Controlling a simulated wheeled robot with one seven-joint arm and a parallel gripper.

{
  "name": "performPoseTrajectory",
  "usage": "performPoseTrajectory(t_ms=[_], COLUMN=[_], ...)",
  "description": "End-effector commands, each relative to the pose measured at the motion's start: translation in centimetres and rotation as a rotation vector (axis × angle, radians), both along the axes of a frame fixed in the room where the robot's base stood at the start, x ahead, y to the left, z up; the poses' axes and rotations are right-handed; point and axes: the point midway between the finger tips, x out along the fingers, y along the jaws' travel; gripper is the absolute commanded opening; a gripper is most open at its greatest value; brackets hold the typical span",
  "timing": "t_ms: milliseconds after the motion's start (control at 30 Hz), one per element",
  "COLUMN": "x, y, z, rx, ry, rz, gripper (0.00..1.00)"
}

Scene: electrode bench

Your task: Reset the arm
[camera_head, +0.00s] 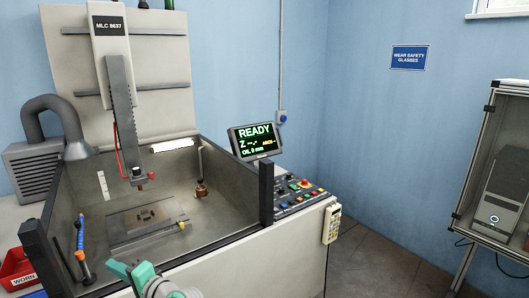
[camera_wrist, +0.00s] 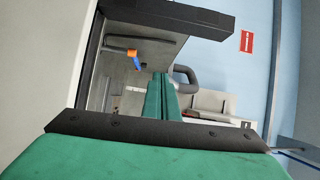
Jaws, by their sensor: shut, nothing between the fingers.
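My gripper (camera_wrist: 162,98) has green fingers that lie together in the wrist view, shut with nothing between them. In the head view part of my arm, green and grey, shows at the bottom edge, in front of the machine tank (camera_head: 205,247); the fingertips are not clear there. The gripper appears apart from the bench and holds nothing. The electrode machine's head (camera_head: 110,40), marked MLC 8637, hangs over the tank. A flat plate (camera_head: 145,218) lies on the tank floor.
A monitor (camera_head: 255,141) reading READY stands above a button panel (camera_head: 298,194) on the right. A blue and orange nozzle (camera_head: 81,240) stands at the tank's left. A red bin (camera_head: 18,268) is at lower left. A cabinet (camera_head: 485,165) stands at far right, with open floor (camera_head: 365,255) before it.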

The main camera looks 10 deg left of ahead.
Motion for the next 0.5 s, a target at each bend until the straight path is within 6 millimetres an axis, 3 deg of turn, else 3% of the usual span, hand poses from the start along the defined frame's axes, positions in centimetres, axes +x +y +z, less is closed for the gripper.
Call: performPoseTrajectory(t_ms=[267, 500], x=[0.7, -0.2], y=[-4.7, -12.3], z=[-6.4, -14.7], rx=[-0.046, -0.142], ry=[-0.033, -0.098], rz=[-0.141, -0.336], gripper=[0.00, 0.00])
